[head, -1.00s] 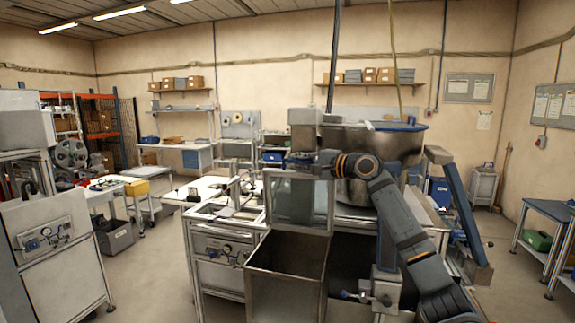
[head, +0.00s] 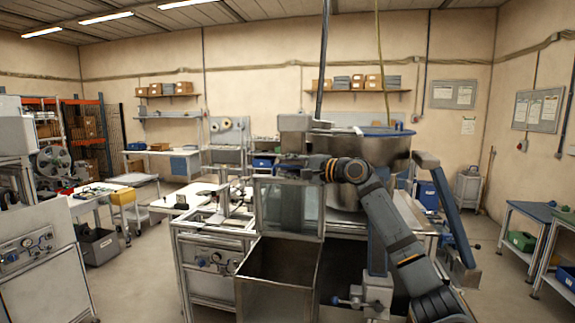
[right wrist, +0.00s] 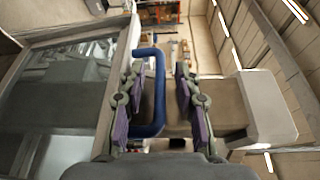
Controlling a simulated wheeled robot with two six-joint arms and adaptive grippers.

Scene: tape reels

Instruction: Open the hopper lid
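The hopper lid (head: 288,207), a framed see-through panel, stands about upright at the back of the open-topped metal hopper (head: 277,282). My right gripper (head: 291,167) is at the lid's top edge, with its arm coming in from the right. In the right wrist view the lid (right wrist: 60,85) fills the left side, and its blue handle (right wrist: 159,90) lies between the two spread fingers of my right gripper (right wrist: 160,100). The handle is closer to the left finger; I cannot tell whether they touch. My left gripper is not in view.
A large metal bowl (head: 375,158) with a blue rim stands behind my right arm. A machine cabinet (head: 208,262) stands left of the hopper. Bare floor (head: 135,275) lies further left. A blue-topped table (head: 535,212) is at the right.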

